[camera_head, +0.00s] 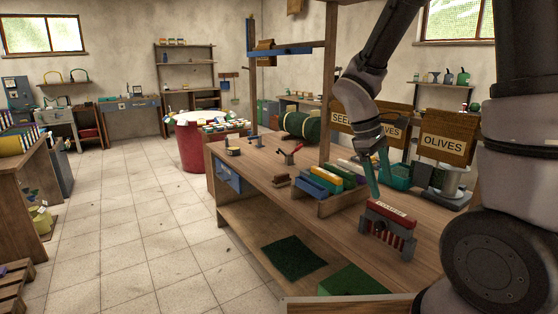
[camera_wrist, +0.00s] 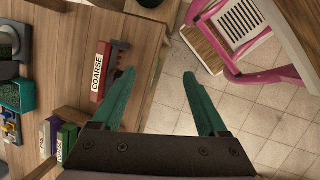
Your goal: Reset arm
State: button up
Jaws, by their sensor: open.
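My gripper (camera_wrist: 157,90) is open and empty in the wrist view, its two teal fingers spread over the bench edge and the tiled floor. In the head view my gripper (camera_head: 378,176) hangs above the wooden bench (camera_head: 262,178), behind and left of a red and grey tool labelled COARSE (camera_head: 388,228). That tool also shows in the wrist view (camera_wrist: 104,72), left of the left finger and apart from it. My arm comes down from the upper right in the head view and hides part of the bench's right side.
A wooden holder (camera_head: 341,203) with coloured boxes stands left of the gripper. A teal basket (camera_head: 398,176) and an OLIVES sign (camera_head: 447,136) are behind. A pink chair-like frame (camera_wrist: 268,75) stands on the floor in the wrist view. The tiled floor (camera_head: 150,230) at left is largely clear.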

jog(key=s+r+m+t+y, duration=0.3)
jog(key=r+m, duration=0.3)
jog(key=r, duration=0.3)
jog(key=s+r+m+t+y, duration=0.2)
jog(key=s+r+m+t, duration=0.2)
jog(key=r, duration=0.6)
jog(key=m+t, duration=0.1)
jog(key=m, duration=0.1)
jog(key=shift+s+r+m+y, duration=0.25)
jog(key=shift+s+m+y, duration=0.1)
jog(key=shift+m+y, duration=0.05)
